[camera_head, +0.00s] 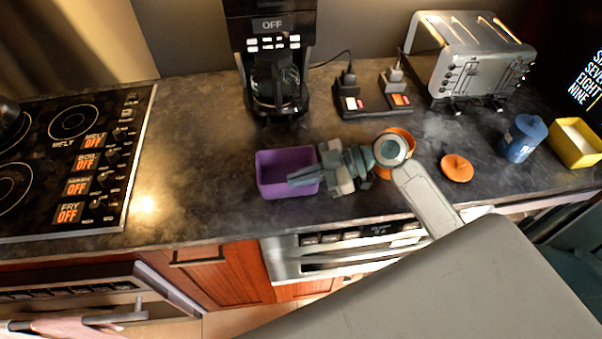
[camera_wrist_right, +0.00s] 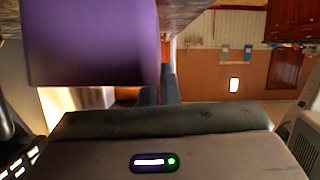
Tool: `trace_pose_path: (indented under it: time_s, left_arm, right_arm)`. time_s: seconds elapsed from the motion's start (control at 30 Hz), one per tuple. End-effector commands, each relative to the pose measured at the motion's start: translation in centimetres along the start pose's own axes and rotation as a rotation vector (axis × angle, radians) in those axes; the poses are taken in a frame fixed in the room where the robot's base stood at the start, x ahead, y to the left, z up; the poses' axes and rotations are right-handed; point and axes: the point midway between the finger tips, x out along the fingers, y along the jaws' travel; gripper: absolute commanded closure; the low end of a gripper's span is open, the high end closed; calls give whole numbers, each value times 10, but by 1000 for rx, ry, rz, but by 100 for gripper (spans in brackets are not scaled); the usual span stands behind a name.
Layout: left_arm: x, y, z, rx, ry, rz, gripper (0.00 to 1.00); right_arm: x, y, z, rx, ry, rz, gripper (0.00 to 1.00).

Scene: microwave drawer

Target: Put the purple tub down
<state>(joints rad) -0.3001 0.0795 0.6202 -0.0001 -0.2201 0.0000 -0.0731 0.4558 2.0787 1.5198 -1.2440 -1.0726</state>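The purple tub (camera_head: 268,180) is at the middle of the dark counter, near its front edge, in the head view. It looks upright. My right gripper (camera_head: 303,176) reaches in from the right, its fingers over the tub's near right wall and closed on it. In the right wrist view the tub (camera_wrist_right: 92,42) fills the upper left, against the fingers (camera_wrist_right: 160,88). I cannot tell whether its base touches the counter. My left gripper is not in view.
A coffee maker (camera_head: 272,60) stands behind the tub. An orange bowl (camera_head: 399,134) lies partly under my wrist, with an orange lid (camera_head: 457,168), blue jar (camera_head: 521,140) and yellow tub (camera_head: 575,150) further right. The counter left of the tub, towards the cooktop (camera_head: 65,160), is clear.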

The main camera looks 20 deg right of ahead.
Motion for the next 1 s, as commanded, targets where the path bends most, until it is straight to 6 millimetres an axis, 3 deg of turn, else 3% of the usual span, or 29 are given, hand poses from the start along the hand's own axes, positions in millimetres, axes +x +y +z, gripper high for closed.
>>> trace_pose_path:
  time_s: [0.4,0.5,0.53,1.0]
  left_arm:
    - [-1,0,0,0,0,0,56]
    - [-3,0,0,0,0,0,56]
    - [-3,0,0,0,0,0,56]
    - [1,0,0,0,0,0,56]
  right_arm:
    - [3,-1,10,-3,-1,0,100]
    - [3,-1,8,-2,-1,0,78]
    - [3,-1,8,-2,-1,0,76]
    - [-6,-1,10,-4,-5,0,76]
